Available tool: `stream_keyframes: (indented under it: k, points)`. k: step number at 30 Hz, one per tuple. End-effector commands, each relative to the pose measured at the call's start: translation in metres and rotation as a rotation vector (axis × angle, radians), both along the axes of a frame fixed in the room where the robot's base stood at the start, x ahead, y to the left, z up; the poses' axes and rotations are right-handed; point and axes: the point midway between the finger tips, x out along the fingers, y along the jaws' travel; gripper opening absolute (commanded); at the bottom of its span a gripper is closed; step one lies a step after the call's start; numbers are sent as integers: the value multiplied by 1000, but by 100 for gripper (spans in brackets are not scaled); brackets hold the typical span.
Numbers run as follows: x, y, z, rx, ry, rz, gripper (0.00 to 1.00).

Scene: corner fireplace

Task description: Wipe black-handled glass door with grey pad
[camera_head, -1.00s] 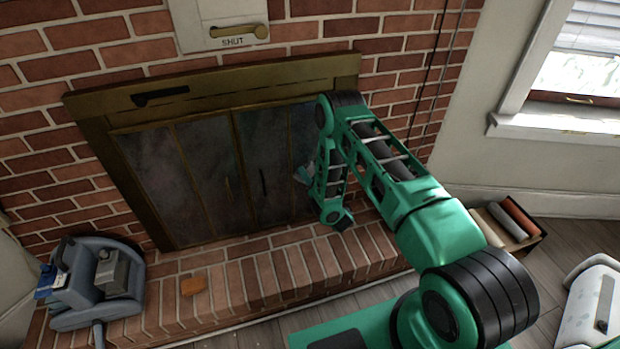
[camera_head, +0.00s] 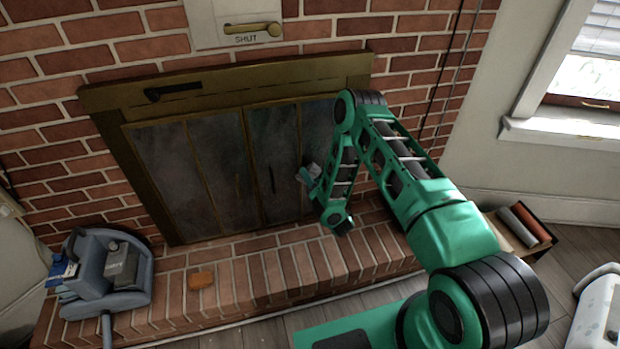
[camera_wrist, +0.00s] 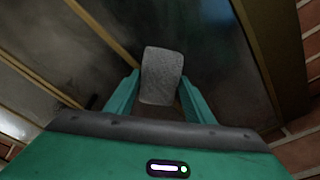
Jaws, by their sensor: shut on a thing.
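The fireplace has several dark glass panels in a brass frame. The black-handled glass door (camera_head: 267,150) is the panel with the dark upright handle (camera_head: 272,181), right of the middle. My gripper (camera_wrist: 160,84) is shut on the grey pad (camera_wrist: 162,72), which sticks out beyond the green fingers toward the glass. In the head view the pad (camera_head: 308,172) is just right of the black handle, in front of the right-hand panels. I cannot tell whether it touches the glass. My arm hides part of the rightmost panel.
The brick hearth (camera_head: 255,280) runs below the doors. A box of rolled items (camera_head: 525,228) stands right of the hearth. A lever plate marked SHUT (camera_head: 245,22) is above.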

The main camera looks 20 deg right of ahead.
Motion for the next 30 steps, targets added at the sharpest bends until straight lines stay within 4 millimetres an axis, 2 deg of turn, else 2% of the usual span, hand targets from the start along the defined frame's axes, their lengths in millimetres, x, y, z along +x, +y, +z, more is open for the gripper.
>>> stream_keyframes:
  k: [15, 30]
  points:
    - [-44, -1, -3, 0, 7, -2, 28]
    - [-51, -2, -3, -1, 8, -3, 28]
